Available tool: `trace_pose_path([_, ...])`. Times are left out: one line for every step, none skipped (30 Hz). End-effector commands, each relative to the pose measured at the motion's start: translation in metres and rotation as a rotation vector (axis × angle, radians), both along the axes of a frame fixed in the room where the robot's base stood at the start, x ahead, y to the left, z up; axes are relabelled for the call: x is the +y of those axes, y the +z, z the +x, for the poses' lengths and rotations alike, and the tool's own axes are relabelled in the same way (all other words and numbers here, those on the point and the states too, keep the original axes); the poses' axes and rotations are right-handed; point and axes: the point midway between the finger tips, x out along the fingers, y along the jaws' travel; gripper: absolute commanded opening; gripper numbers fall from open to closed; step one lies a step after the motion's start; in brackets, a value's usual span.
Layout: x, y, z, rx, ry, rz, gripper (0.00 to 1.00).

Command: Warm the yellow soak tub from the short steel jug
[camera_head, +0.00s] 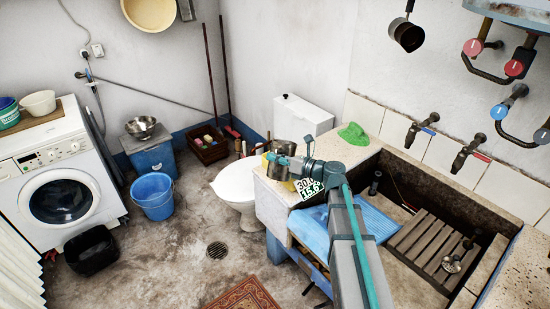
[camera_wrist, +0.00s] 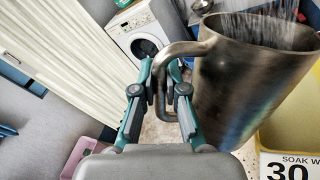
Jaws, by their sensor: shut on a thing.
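The short steel jug (camera_wrist: 248,85) fills the right of the wrist view, upright or only slightly tilted, and also shows in the head view (camera_head: 285,147). My gripper (camera_wrist: 163,95) is shut on its handle. Pale streaks show at the jug's mouth; I cannot tell whether they are steam or water. The yellow soak tub (camera_wrist: 293,124) is partly hidden behind and below the jug. In the head view, my gripper (camera_head: 284,160) covers most of the tub. A white label (camera_head: 310,186) beside it reads 30 and 15.6.
The stone trough (camera_head: 400,170) with a wooden rack lies at right, under two wall taps (camera_head: 420,130). A blue cloth or board (camera_head: 365,218) lies near my arm. A green cloth (camera_head: 353,134) lies on the ledge. A washing machine (camera_head: 55,180) and blue bucket (camera_head: 153,196) stand at left.

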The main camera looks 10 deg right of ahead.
Motion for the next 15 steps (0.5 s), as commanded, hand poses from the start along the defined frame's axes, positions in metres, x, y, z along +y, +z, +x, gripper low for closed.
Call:
trace_pose_path([0.0000, 0.0018, 0.0001, -0.001, 0.000, 0.002, 0.00])
trace_pose_path([-0.0001, 0.0020, 0.0002, 0.000, 0.000, 0.003, 0.00])
trace_pose_path([-0.0001, 0.0022, 0.0003, 0.001, 0.000, 0.004, 0.00])
trace_pose_path([-0.0002, 0.0024, 0.0005, 0.003, 0.000, 0.004, 0.00])
trace_pose_path([-0.0002, 0.0026, 0.0005, 0.005, 0.000, 0.005, 0.00])
trace_pose_path([-0.0003, 0.0029, 0.0008, 0.007, 0.000, 0.006, 0.00])
trace_pose_path([-0.0004, 0.0032, 0.0009, 0.008, 0.000, 0.007, 0.00])
trace_pose_path([-0.0004, 0.0035, 0.0010, 0.011, 0.000, 0.009, 0.00])
trace_pose_path([-0.0006, 0.0038, 0.0013, 0.014, 0.000, 0.010, 0.00])
trace_pose_path([-0.0007, 0.0040, 0.0015, 0.017, 0.000, 0.011, 0.00])
trace_pose_path([-0.0008, 0.0043, 0.0016, 0.019, 0.000, 0.013, 0.00])
trace_pose_path([-0.0009, 0.0047, 0.0018, 0.023, 0.000, 0.015, 0.00])
trace_pose_path([-0.0010, 0.0049, 0.0021, 0.026, 0.000, 0.017, 0.00])
trace_pose_path([-0.0011, 0.0051, 0.0023, 0.029, 0.000, 0.018, 0.00])
trace_pose_path([-0.0013, 0.0055, 0.0025, 0.034, 0.000, 0.020, 0.00])
